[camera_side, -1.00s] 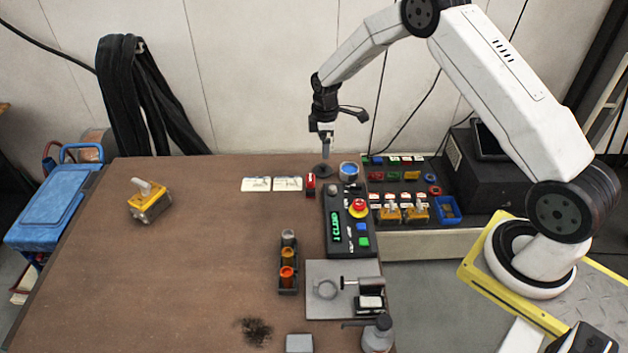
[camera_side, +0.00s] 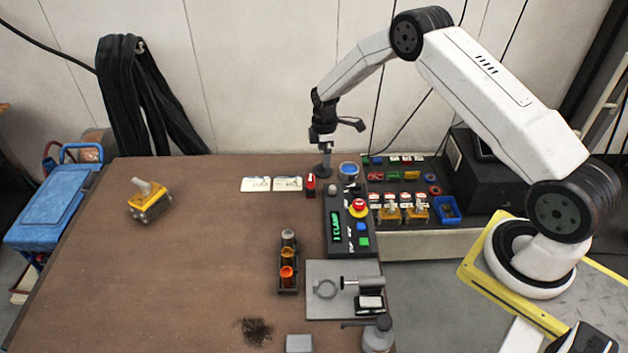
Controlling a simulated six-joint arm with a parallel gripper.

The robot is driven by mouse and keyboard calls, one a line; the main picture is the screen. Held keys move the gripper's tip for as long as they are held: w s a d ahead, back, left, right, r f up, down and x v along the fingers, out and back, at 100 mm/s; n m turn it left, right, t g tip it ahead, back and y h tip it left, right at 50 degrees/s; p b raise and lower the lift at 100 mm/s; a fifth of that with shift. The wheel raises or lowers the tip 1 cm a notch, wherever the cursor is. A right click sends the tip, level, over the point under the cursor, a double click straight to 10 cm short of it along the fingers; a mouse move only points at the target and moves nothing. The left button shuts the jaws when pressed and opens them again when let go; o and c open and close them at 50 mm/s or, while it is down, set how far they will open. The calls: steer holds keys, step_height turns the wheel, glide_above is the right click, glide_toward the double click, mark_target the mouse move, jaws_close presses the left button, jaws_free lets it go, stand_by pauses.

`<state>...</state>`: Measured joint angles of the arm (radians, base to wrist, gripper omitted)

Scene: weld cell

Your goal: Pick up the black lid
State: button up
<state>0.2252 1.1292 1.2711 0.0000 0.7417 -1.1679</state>
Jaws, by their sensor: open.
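The black lid (camera_side: 318,173) is a small dark disc lying flat on the brown table near its back edge, just left of a round container with blue contents (camera_side: 348,169). My gripper (camera_side: 325,165) points straight down over the lid, with its fingertips at or just above it. The gripper is open. The fingers cover part of the lid, and I cannot tell whether they touch it.
A black control box (camera_side: 347,232) with a red button stands in front. A parts board (camera_side: 405,175) is to the right.

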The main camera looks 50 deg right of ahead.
steer(key=shift+f, duration=0.1)
steer(key=shift+f, duration=2.5)
steer(key=c, duration=1)
steer(key=shift+o, duration=0.2)
steer(key=shift+r, duration=0.2)
steer(key=shift+r, duration=0.85)
steer(key=s+a+r, duration=0.2)
steer(key=s+r, duration=0.9)
steer(key=s, duration=0.2)
steer(key=shift+s+a, duration=0.35)
